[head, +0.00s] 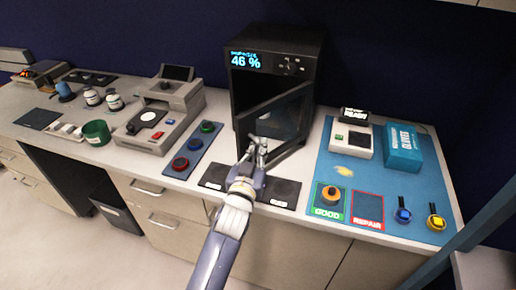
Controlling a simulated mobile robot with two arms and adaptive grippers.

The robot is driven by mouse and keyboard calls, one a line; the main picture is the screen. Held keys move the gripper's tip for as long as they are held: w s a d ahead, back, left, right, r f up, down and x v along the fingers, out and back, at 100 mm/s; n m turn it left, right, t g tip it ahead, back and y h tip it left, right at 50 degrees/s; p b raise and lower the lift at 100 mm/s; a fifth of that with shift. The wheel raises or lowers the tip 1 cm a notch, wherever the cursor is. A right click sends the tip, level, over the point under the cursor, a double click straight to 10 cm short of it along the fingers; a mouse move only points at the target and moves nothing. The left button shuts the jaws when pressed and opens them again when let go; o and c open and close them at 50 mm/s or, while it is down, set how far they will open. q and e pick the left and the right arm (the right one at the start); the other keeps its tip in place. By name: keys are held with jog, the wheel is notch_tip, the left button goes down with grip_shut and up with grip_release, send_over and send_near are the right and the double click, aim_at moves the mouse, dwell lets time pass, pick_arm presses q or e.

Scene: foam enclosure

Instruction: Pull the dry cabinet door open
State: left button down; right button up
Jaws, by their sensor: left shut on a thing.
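The dry cabinet (314,58) is a black box at the back of the counter, with a lit display reading 46 %. Its dark-framed glass door (291,112) stands partly open, swung out toward me with its left edge away from the cabinet body. My left gripper (260,146) is at the left edge of the door, shut on what looks like its handle. The fingers hide the handle itself. The dark cabinet inside shows in the gap left of the door. My right gripper is not in the view.
Two dark pads (281,192) lie in front of the cabinet. Left of it are a blue strip with round coloured pieces (180,164) and a grey instrument (160,117). Right is a blue mat (393,205) with a glove box (403,149) and a small white device (350,139).

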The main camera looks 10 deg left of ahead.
pick_arm(q)
jog(key=shift+a+r, duration=0.1)
jog(key=shift+r, duration=0.15)
jog(key=c, duration=1.7)
grip_release()
jog(key=shift+s, duration=0.2)
jog(key=s, duration=1.2)
jog(key=shift+a, duration=0.25)
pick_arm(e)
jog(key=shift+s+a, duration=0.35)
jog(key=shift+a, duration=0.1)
pick_arm(q)
jog(key=shift+w+f, duration=0.1)
jog(key=shift+c, duration=0.3)
